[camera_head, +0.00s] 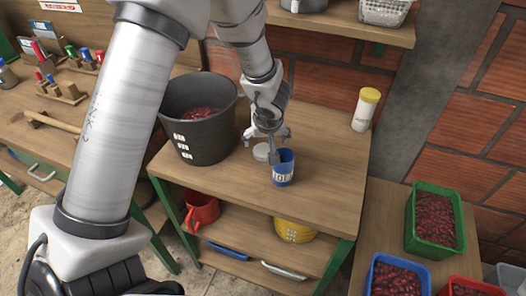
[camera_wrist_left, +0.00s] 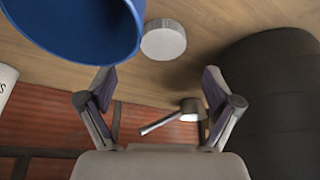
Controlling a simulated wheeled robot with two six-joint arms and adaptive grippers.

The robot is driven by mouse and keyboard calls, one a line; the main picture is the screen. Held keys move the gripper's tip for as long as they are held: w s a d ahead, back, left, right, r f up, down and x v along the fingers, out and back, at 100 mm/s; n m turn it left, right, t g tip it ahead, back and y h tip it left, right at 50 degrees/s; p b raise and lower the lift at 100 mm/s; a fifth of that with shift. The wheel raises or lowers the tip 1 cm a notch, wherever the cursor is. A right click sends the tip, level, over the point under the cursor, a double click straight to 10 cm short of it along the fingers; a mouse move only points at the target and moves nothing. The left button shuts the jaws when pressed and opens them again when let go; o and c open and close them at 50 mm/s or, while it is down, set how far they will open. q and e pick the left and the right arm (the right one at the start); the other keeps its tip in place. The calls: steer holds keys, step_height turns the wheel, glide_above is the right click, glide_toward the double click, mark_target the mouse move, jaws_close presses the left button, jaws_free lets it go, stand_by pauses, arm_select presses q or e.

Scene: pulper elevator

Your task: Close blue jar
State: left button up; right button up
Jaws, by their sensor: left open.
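The blue jar (camera_head: 284,168) stands upright on the wooden table, right of the black bucket. Its blue wall fills the upper left of the left wrist view (camera_wrist_left: 80,22). A round pale grey lid (camera_head: 262,152) lies flat on the table just behind and left of the jar; it also shows in the left wrist view (camera_wrist_left: 163,40). My left gripper (camera_head: 268,137) is over the table behind the jar and lid. Its fingers are spread and empty in the left wrist view (camera_wrist_left: 158,85), with the lid ahead of the gap. My right gripper is not in view.
A black bucket (camera_head: 203,137) of red cherries stands close left of the gripper. A white jar with a yellow lid (camera_head: 364,112) stands at the back right. Crates, including a green one (camera_head: 410,222), are at right. The table right of the blue jar is clear.

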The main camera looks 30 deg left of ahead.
mark_target(263, 150)
arm_select(q)
steer(key=shift+f+b, duration=0.3)
steer(key=b+x, duration=0.2)
steer(key=x, duration=0.1)
steer(key=b+x, duration=0.1)
steer(key=shift+s+f, duration=0.25)
steer(key=shift+w+a+f, duration=0.15)
steer(key=shift+f, duration=0.15)
steer(key=shift+r, duration=0.1)
steer(key=c, duration=0.8)
